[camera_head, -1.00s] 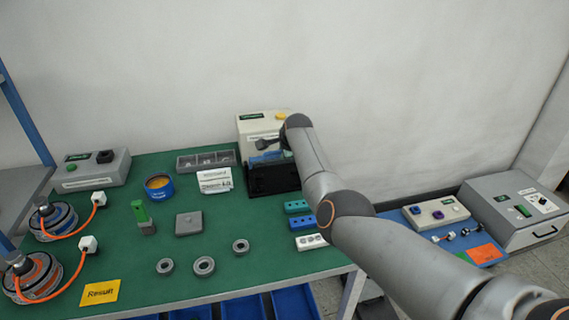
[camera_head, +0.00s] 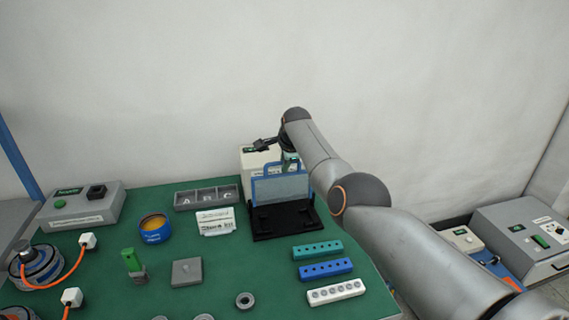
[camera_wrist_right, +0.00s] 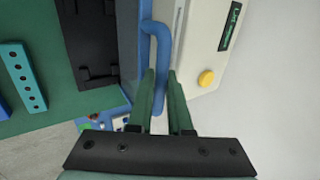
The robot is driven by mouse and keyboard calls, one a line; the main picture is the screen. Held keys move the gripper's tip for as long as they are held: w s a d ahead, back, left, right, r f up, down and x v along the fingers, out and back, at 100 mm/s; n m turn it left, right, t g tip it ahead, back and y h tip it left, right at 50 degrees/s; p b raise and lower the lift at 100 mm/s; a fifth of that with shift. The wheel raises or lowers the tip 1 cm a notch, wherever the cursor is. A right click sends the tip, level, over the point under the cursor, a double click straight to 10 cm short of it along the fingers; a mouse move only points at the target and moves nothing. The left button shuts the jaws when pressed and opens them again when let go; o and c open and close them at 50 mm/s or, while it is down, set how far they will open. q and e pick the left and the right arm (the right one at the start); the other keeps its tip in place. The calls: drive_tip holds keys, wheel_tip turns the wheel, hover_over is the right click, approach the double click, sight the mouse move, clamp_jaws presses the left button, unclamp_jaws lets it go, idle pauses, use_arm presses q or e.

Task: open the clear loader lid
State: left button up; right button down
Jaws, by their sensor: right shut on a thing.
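The clear loader lid (camera_head: 281,189) has a blue frame and stands roughly upright at the back of the black loader base (camera_head: 284,221) in the head view. Its blue handle loop (camera_wrist_right: 160,50) shows in the wrist view. My right gripper (camera_wrist_right: 161,76) is shut on this handle, with one green finger on each side of it. In the head view the right gripper (camera_head: 290,160) is at the lid's top edge, partly hidden by my arm. My left gripper is in neither current view.
A cream machine with a yellow button (camera_wrist_right: 206,78) stands close behind the lid. A grey compartment tray (camera_head: 206,197) and a white sign (camera_head: 215,221) are left of the loader. Teal, blue and white hole blocks (camera_head: 318,250) lie in front.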

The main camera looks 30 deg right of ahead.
drive_tip(key=shift+w, duration=0.15)
drive_tip(key=shift+r, duration=0.1)
drive_tip(key=c, duration=1.1)
unclamp_jaws()
drive_tip(key=shift+c, duration=0.2)
drive_tip(key=shift+p+v, duration=0.75)
drive_tip(key=shift+p, duration=0.05)
drive_tip(key=v, duration=1.1)
